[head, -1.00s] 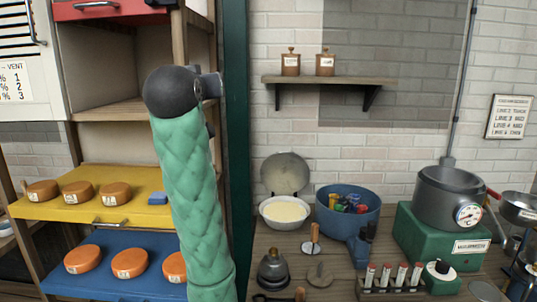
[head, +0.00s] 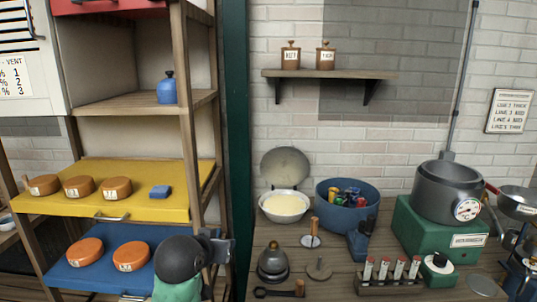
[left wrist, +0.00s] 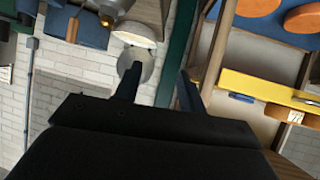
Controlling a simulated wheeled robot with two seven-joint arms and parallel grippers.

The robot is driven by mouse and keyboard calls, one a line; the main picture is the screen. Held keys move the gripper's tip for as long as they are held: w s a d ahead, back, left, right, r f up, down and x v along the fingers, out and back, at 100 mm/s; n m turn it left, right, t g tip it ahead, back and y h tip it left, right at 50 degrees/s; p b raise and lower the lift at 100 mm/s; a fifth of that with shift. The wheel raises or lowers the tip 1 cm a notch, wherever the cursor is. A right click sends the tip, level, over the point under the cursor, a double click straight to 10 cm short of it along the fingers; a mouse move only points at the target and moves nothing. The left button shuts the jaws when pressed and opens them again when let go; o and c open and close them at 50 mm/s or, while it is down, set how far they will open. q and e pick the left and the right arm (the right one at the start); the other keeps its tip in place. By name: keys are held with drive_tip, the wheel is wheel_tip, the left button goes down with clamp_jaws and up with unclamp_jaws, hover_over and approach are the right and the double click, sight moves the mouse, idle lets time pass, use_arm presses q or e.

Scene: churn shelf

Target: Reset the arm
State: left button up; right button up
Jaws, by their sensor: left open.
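My left gripper (head: 222,246) is low in the head view, in front of the right end of the blue shelf board (head: 70,278). My green-sleeved arm shows only at the bottom edge there. In the left wrist view the two dark fingers (left wrist: 158,88) stand apart with nothing between them, so the gripper is open and empty. That view is upside down, with shelf and wall beyond the fingers. My right gripper is in neither view.
A blue bottle (head: 166,88) stands on the wooden shelf above. The bench at right carries a cream bowl (head: 285,206), a blue tub (head: 348,212), a bell (head: 273,264) and a pot (head: 447,192).

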use_arm(q)
drive_tip(key=s+a+f+g+p, duration=0.1)
drive_tip(key=s+f+g, duration=0.8)
drive_tip(key=s+f, duration=2.6)
drive_tip(key=shift+s+a+f+y, duration=0.3)
drive_tip(key=shift+a+f+y, duration=0.1)
drive_tip(key=shift+f, duration=0.3)
